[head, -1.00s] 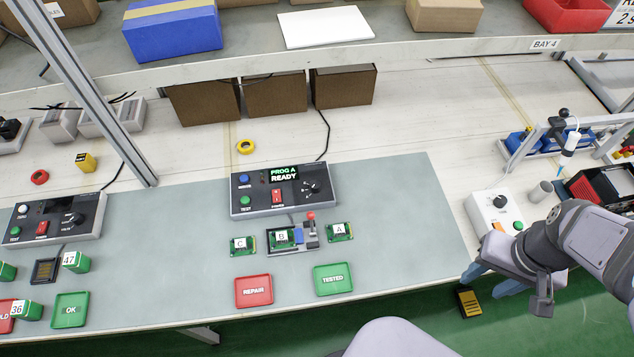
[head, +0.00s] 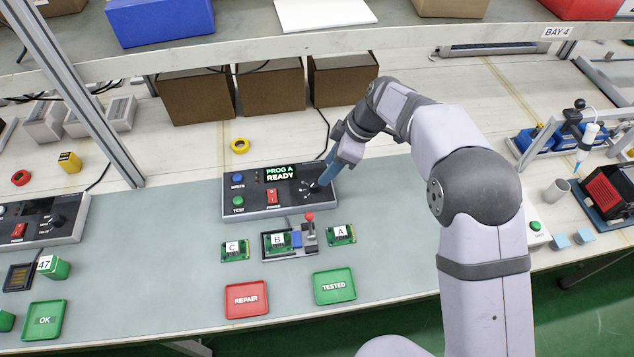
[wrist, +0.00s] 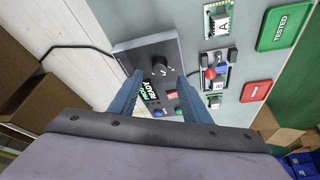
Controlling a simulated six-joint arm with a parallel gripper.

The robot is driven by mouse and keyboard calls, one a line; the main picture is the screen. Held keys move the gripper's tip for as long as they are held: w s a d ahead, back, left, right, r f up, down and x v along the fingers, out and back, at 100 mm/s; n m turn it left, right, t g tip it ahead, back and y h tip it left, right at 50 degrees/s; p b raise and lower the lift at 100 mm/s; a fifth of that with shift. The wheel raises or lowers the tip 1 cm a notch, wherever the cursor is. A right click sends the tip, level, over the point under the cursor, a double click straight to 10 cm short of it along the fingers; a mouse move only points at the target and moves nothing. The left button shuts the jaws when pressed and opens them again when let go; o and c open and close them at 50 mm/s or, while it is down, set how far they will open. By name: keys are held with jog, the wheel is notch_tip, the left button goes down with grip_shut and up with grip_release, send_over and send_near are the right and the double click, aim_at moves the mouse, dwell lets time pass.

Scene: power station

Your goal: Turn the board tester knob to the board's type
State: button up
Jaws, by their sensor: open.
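The board tester (head: 265,203) is a dark box on the grey mat. Its screen (head: 281,173) reads "PROG A READY". Its black knob (head: 314,188) is at the right of the panel and also shows in the wrist view (wrist: 160,67). Board B (head: 277,241) sits in the fixture in front of the tester. Board C (head: 235,250) lies left of it and board A (head: 341,234) right. My gripper (head: 322,184) is at the knob; in the wrist view its two blue fingers (wrist: 160,85) are apart, with the knob showing between and beyond them. I cannot tell whether they touch it.
A red REPAIR tray (head: 247,300) and a green TESTED tray (head: 334,286) lie in front. A red-topped lever (head: 310,222) stands at the fixture's right. Brown boxes (head: 270,95) stand behind under the shelf.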

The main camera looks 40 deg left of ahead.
aim_at(315, 183)
jog(key=shift+a+p+x, duration=0.2)
jog(key=shift+p+x, duration=0.95)
jog(key=shift+x, duration=2.6)
jog(key=shift+s+r, duration=0.1)
jog(key=c, duration=1)
jog(key=shift+c, duration=0.2)
